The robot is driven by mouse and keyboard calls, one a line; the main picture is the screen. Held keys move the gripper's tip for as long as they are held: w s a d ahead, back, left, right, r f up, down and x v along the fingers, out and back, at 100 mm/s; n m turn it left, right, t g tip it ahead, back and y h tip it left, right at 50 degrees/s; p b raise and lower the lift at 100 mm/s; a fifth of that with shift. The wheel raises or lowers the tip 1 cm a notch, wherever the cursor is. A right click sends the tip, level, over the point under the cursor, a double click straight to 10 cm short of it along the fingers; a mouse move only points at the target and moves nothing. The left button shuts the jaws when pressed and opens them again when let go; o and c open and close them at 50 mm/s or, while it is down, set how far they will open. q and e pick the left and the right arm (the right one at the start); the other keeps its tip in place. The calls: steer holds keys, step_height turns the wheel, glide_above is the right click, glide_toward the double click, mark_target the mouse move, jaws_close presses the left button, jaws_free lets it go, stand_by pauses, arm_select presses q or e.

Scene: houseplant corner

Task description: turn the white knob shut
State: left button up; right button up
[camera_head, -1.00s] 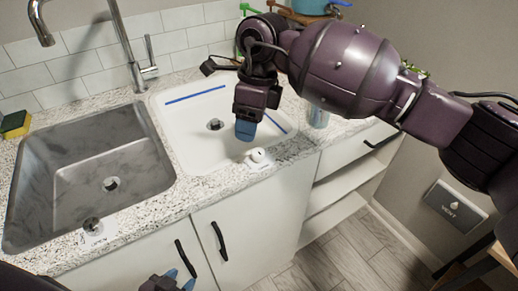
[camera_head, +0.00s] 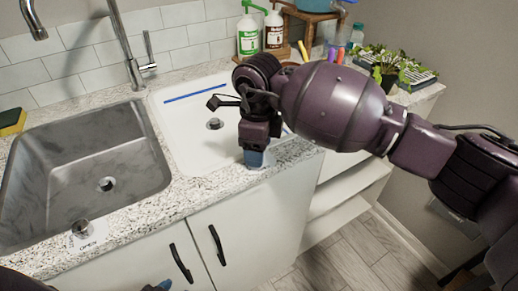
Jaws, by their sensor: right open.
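My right gripper (camera_head: 254,158) points down at the front counter edge, right of the white sink basin (camera_head: 185,128). Its blue fingertips are open and sit over the spot of the white knob. The gripper hides the knob, so I cannot tell whether the fingers touch it or stand around it. A metal knob (camera_head: 82,227) with a label reading OPEN (camera_head: 90,243) stands at the front of the steel sink. Only a bit of my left gripper (camera_head: 158,286) shows at the bottom edge; its jaws cannot be made out.
The steel sink (camera_head: 60,165) and tap (camera_head: 128,50) are on the left. Two pump bottles, green-topped (camera_head: 248,36) and white-topped (camera_head: 274,30), stand at the back, with a plant (camera_head: 393,64) further right. Cabinet handles (camera_head: 217,245) stick out below the counter. Open shelves (camera_head: 335,192) lie right.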

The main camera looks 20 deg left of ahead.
steer(key=shift+f, duration=0.35)
